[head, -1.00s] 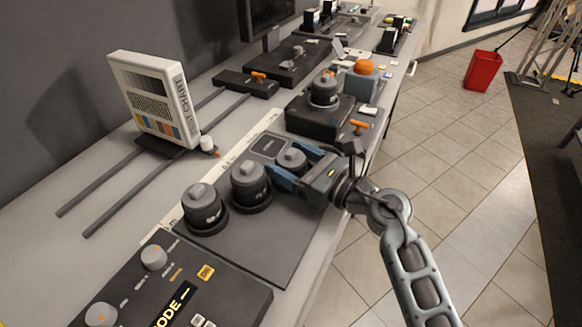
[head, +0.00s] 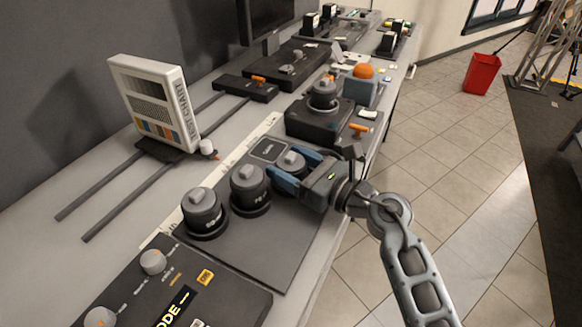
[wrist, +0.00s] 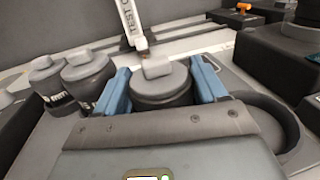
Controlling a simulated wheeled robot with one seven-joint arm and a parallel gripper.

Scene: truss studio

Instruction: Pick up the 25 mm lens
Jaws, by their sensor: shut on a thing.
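A dark grey cylindrical lens with a lighter cap knob (head: 291,161) is at the far end of a row of three on a grey mat (head: 250,238). My gripper (head: 298,172) is shut on it, with a blue finger on each side. In the wrist view the lens (wrist: 160,85) stands upright between the fingers; its label is not readable. I cannot tell whether its base is clear of the mat. Two similar lenses stand nearer in black ring bases: the middle one (head: 249,184) and the near one (head: 203,212).
An empty round recess (wrist: 270,118) lies right of my gripper in the wrist view. A white test chart (head: 153,100) stands on rails behind. A black control panel (head: 225,292) is in front. A dark box with a round top part (head: 321,119) stands beyond the mat.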

